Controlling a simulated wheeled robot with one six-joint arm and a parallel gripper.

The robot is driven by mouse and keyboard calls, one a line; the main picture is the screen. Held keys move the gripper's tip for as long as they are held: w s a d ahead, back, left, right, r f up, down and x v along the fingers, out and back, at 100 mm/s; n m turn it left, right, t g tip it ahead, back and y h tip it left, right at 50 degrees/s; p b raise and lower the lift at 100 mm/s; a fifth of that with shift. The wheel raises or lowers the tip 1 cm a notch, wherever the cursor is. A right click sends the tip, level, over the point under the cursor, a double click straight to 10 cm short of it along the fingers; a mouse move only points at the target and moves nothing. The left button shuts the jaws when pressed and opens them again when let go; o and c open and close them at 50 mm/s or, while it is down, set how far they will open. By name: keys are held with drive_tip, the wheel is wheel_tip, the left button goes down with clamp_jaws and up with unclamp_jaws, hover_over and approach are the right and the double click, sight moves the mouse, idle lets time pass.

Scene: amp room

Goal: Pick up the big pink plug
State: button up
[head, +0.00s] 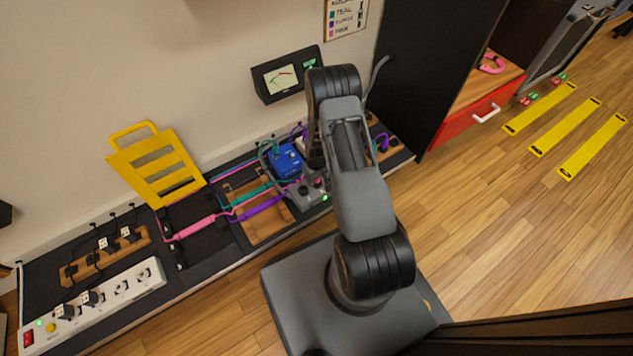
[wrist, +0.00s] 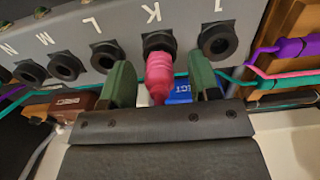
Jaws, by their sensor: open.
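In the wrist view a pink plug (wrist: 160,75) is seated in the black socket (wrist: 158,43) marked K on a grey panel. My gripper (wrist: 162,68) is open, with one green finger on each side of the plug. Gaps show between the plug and both fingers, so they appear apart from it. The lower end of the plug lies close to the dark gripper body. In the head view my arm hides the gripper and this plug. Another thick pink connector (head: 192,229) lies on the bench at left in the head view.
Neighbouring sockets J (wrist: 216,40) and L (wrist: 106,54) flank the plug and look empty. Purple and teal cables run close by. In the head view a blue pedal (head: 287,160), a yellow rack (head: 157,166) and a white power strip (head: 92,306) crowd the bench. Open wooden floor lies right.

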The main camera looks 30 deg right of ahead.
drive_tip(key=shift+c, duration=0.3)
drive_tip(key=c, duration=0.9)
drive_tip(key=shift+c, duration=0.2)
